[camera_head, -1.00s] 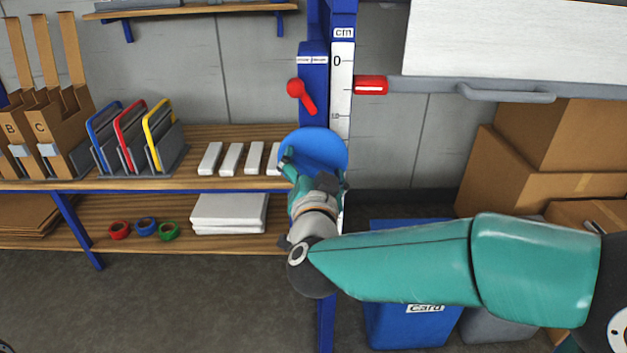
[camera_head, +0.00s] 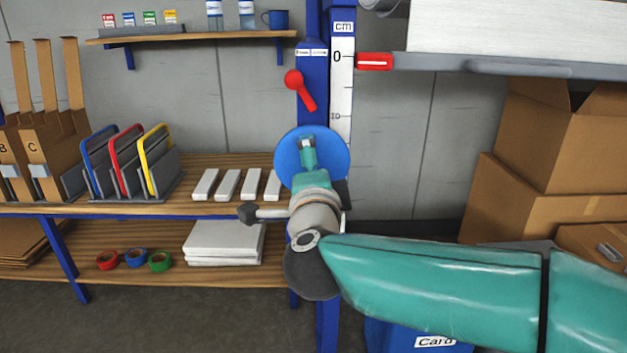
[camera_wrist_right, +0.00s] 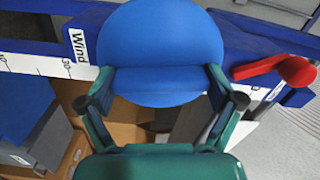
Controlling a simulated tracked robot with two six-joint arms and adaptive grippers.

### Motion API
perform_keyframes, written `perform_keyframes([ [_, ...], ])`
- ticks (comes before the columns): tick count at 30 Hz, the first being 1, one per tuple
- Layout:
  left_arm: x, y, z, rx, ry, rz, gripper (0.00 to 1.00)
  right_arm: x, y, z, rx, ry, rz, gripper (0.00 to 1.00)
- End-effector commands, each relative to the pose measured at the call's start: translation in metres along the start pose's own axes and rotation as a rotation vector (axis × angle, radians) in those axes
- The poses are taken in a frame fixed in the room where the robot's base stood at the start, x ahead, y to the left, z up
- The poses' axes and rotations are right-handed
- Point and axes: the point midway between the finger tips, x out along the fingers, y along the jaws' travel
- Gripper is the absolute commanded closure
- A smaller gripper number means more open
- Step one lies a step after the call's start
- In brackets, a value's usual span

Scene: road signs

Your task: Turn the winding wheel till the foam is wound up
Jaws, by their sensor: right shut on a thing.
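The blue round winding wheel (camera_head: 283,165) is on the blue post, and my right gripper (camera_head: 308,142) is in front of it. In the right wrist view, the wheel (camera_wrist_right: 165,40) lies between the fingers, and the gripper (camera_wrist_right: 160,95) is shut on it. The exact contact is partly hidden. The white foam (camera_head: 500,28) shows at upper right above a grey bar (camera_head: 490,66). My left gripper is out of view.
A red-knobbed lever (camera_head: 294,80) is on the post above the wheel; it also shows in the right wrist view (camera_wrist_right: 295,70). Shelves on the left hold racks, white blocks and tape rolls. Cardboard boxes (camera_head: 545,140) and a blue card bin (camera_head: 385,338) are on the right.

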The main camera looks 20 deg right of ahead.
Motion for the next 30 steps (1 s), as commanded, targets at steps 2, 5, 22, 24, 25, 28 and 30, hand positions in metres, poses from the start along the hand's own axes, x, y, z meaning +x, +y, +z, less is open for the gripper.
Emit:
perform_keyframes([
  [2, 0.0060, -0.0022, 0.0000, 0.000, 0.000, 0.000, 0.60, -0.0001, 0.0066, 0.0006, 0.036, 0.001, 0.009, 0.43],
  [5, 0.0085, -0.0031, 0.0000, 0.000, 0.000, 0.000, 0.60, -0.0002, 0.0067, 0.0006, 0.070, 0.001, 0.010, 0.43],
  [22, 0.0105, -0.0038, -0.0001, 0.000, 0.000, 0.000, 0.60, 0.0001, 0.0064, 0.0008, 0.107, 0.002, 0.012, 0.43],
  [24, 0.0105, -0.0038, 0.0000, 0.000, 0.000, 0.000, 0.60, 0.0001, 0.0065, 0.0009, 0.107, 0.002, 0.012, 0.00],
  [25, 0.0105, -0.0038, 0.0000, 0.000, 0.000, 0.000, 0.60, 0.0001, 0.0065, 0.0009, 0.107, 0.002, 0.012, 0.00],
  [28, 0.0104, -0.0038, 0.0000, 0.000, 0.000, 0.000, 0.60, 0.0001, 0.0058, 0.0011, 0.106, 0.001, 0.011, 0.00],
  [30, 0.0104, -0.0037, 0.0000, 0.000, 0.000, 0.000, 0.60, 0.0000, 0.0052, 0.0012, 0.107, 0.000, 0.010, 0.00],
])
